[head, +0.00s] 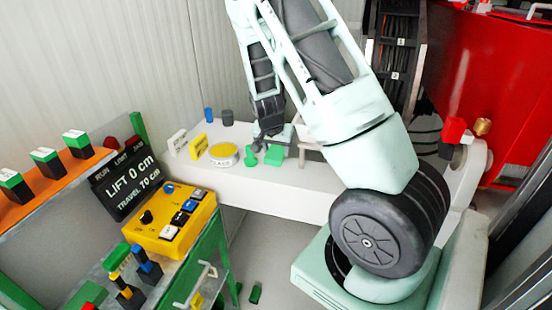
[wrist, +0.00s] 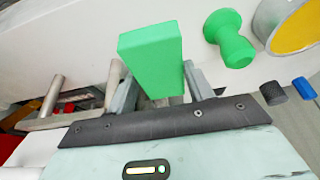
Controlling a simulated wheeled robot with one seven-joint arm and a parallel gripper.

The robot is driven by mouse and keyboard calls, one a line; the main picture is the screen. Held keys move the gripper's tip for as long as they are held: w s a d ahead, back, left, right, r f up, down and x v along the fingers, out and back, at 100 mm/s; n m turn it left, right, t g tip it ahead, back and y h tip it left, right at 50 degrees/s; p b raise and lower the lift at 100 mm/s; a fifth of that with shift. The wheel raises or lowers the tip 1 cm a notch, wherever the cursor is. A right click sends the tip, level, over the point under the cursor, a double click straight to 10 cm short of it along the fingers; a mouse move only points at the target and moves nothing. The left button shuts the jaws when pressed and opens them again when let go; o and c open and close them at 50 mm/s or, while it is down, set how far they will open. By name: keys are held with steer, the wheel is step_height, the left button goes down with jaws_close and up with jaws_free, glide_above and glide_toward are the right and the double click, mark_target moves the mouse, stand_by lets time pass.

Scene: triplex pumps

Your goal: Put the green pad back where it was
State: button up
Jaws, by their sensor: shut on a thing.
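The green pad (head: 275,154) is a flat rectangular block at the white bench's top in the head view. In the wrist view the green pad (wrist: 150,58) sits between the two fingers of my gripper (wrist: 160,88), which is shut on it. In the head view my gripper (head: 270,138) reaches down from above, at the pad's back side. I cannot tell whether the pad touches the bench. A green spool-shaped piece (head: 251,156) stands just left of the pad; it also shows in the wrist view (wrist: 230,40), apart from the pad.
A yellow-faced disc (head: 223,151), a yellow block (head: 198,146), a white block (head: 177,142), a blue cylinder (head: 208,115) and a dark cylinder (head: 227,117) stand on the white bench (head: 270,190). A yellow control box (head: 172,218) is at the lower left. The bench's front strip is clear.

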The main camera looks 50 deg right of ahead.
mark_target(276, 169)
steer(key=shift+f+p, duration=0.55)
steer(key=shift+f, duration=1.65)
steer(key=shift+f, duration=0.2)
steer(key=o, duration=0.9)
steer(key=shift+r, duration=0.1)
steer(key=shift+o, duration=0.2)
